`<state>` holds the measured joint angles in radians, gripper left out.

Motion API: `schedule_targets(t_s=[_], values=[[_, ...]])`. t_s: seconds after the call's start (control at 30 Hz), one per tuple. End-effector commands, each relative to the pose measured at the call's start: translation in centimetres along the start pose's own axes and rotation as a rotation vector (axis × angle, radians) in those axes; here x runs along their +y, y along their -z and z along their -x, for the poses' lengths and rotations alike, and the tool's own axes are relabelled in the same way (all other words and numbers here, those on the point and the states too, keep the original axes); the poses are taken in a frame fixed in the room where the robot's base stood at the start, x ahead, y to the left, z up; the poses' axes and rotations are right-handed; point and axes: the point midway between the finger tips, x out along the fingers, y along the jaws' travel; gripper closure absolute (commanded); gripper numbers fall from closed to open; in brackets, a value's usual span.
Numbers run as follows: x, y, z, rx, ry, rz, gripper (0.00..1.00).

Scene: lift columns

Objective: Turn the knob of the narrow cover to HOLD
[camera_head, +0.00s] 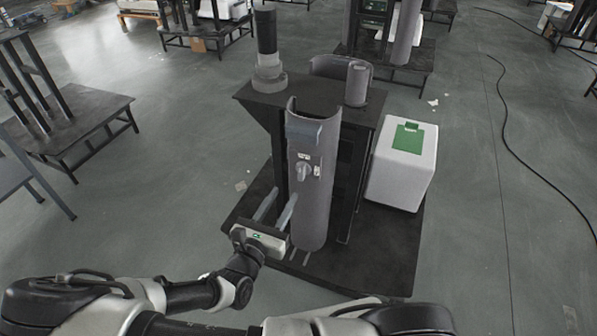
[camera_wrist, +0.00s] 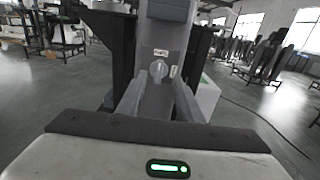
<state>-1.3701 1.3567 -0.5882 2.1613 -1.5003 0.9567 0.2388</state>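The narrow cover (camera_head: 313,205) is a tall grey half-round shell standing upright at the front of a dark stand. Its light grey knob (camera_head: 302,171) sits on the upper front, with small white labels above and to the right of it; their words are too small to read. My gripper (camera_head: 277,202) is open, below and left of the knob, its two fingers apart and pointing toward the cover. In the wrist view the knob (camera_wrist: 158,71) shows ahead, between and beyond the open fingers (camera_wrist: 158,98). Nothing is between the fingers.
A white box with a green patch (camera_head: 398,170) stands right of the stand. A dark cylinder (camera_head: 267,45) and a short grey cylinder (camera_head: 357,84) are on the stand's top (camera_head: 365,115). A black cable (camera_head: 515,140) lies on the floor at right.

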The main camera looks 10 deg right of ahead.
Motion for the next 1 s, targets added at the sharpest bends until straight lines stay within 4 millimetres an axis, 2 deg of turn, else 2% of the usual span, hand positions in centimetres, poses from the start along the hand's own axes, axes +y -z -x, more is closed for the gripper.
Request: schedule_targets(t_s=[0.03, 0.3, 0.5, 0.7, 1.0], values=[[-0.1, 0.1, -1.2, -0.002, 0.003, 0.001, 0.67], [-0.1, 0.1, -7.1, -0.003, 0.003, 0.0, 0.67], [0.0, 0.1, -10.3, 0.0, 0.001, -0.001, 0.67], [0.0, 0.0, -11.7, 0.001, 0.0, -0.002, 0.67], [0.0, 0.0, -11.9, 0.001, 0.0, -0.002, 0.69]])
